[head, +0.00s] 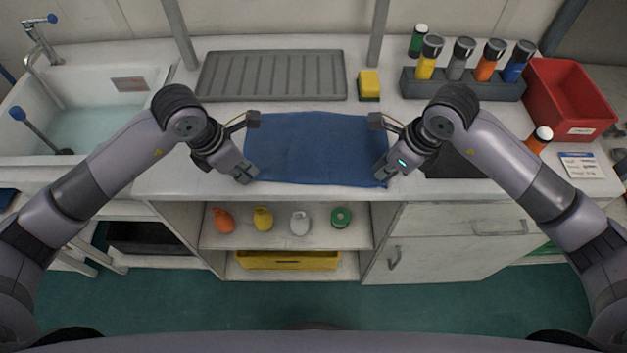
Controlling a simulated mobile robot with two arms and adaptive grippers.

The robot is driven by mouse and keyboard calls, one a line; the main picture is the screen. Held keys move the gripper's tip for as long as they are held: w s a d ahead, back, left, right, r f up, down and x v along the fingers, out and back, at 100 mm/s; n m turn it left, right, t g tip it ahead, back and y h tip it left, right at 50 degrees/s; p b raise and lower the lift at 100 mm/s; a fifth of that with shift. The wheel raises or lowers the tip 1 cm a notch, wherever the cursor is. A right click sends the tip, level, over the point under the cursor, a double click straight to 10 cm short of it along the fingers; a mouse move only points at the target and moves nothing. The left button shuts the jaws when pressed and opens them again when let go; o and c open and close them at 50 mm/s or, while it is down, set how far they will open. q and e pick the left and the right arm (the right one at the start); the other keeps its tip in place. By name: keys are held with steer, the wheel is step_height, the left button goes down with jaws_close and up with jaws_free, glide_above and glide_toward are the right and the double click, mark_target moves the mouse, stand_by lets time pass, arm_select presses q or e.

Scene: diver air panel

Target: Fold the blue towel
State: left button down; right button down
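The blue towel (315,150) lies spread out flat on the white counter, in the middle of the head view. Its front edge lies close to the counter's front edge. My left gripper (249,146) is at the towel's left edge with its two fingers spread wide apart. My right gripper (378,146) is at the towel's right edge, its fingers also spread. Both grippers look empty. I cannot tell whether the fingertips touch the cloth. The grippers hide small parts of the towel's side edges.
A grey ribbed drain mat (272,76) lies behind the towel, with a yellow sponge (369,84) to its right. A rack (463,86) of several bottles and a red bin (569,100) stand at back right. A sink (95,110) is at left. Shelves (285,240) are below.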

stand_by(0.7)
